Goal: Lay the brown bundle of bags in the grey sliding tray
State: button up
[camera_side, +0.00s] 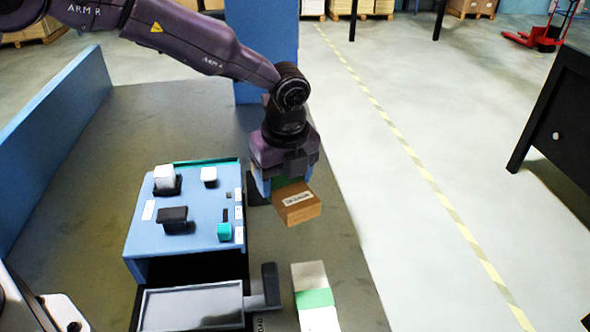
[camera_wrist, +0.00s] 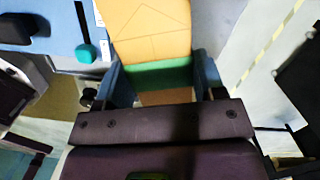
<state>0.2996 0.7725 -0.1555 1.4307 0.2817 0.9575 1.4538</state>
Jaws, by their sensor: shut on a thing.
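The brown bundle of bags (camera_side: 298,205) has a pale printed label and is held in the air right of the blue machine. My gripper (camera_side: 285,182) points down and is shut on it. In the wrist view, the bundle (camera_wrist: 150,35) sticks out beyond my gripper (camera_wrist: 163,78), with a green band across it between the blue fingers. The grey sliding tray (camera_side: 190,305) extends from the front of the blue machine, lower and nearer the side camera than the bundle. Its visible surface is bare.
The blue machine (camera_side: 195,234) has several black, white and teal parts on top. A black handle (camera_side: 270,284) stands at the tray's right. A white bundle with a green band (camera_side: 314,299) lies on the dark table (camera_side: 345,270) near its right edge.

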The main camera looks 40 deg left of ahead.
jog(key=s+a+n+g, duration=0.1)
jog(key=s+a+n, duration=0.1)
jog(key=s+n, duration=0.7)
jog(key=s+a+n+g, duration=0.15)
jog(key=s+n, duration=0.35)
jog(key=s, duration=0.7)
jog(key=shift+t, duration=0.45)
jog(key=shift+a+f, duration=0.1)
jog(key=shift+f, duration=5.85)
jog(key=shift+f, duration=0.15)
jog(key=o, duration=1)
jog(key=shift+o, duration=0.2)
